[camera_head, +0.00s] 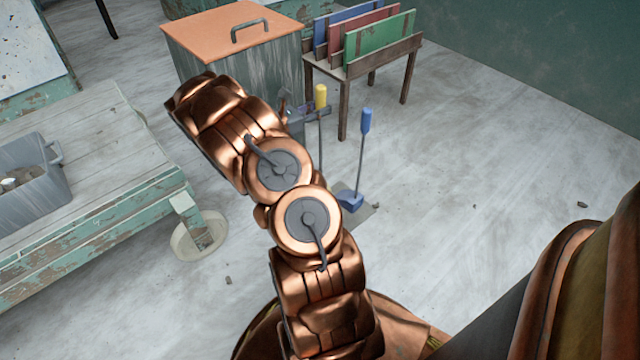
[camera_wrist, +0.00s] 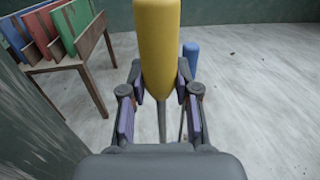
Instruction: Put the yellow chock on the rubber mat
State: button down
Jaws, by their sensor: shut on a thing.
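My gripper (camera_wrist: 160,86) is shut on a tool with a long yellow handle (camera_wrist: 159,40); its purple pads sit on both sides of the handle's lower end. A thin grey shaft runs down from the handle, and the tool's lower end is hidden. I see no separate yellow chock. A dark grey flat patch (camera_head: 368,211), perhaps the rubber mat, lies on the floor, mostly hidden behind my arm.
A blue-handled dustpan (camera_head: 366,121) stands on or by the patch. A bin with an orange lid (camera_head: 220,32) and a wooden rack of coloured boards (camera_head: 362,65) stand behind. A worn wooden cart (camera_head: 100,165) holds a grey tub (camera_head: 32,185) at left. Right-hand floor is mostly clear.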

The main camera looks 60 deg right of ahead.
notch_tip(320, 180, down, 9)
jog(key=b, duration=0.3)
jog(key=shift+f, duration=0.15)
jog(key=shift+s+f, duration=0.1)
jog(key=c, duration=0.8)
grip_release()
jog(key=shift+c, duration=0.2)
jog(key=p, duration=0.3)
send_near(320, 133)
jog(key=shift+v, duration=0.95)
jog(key=shift+f, duration=0.15)
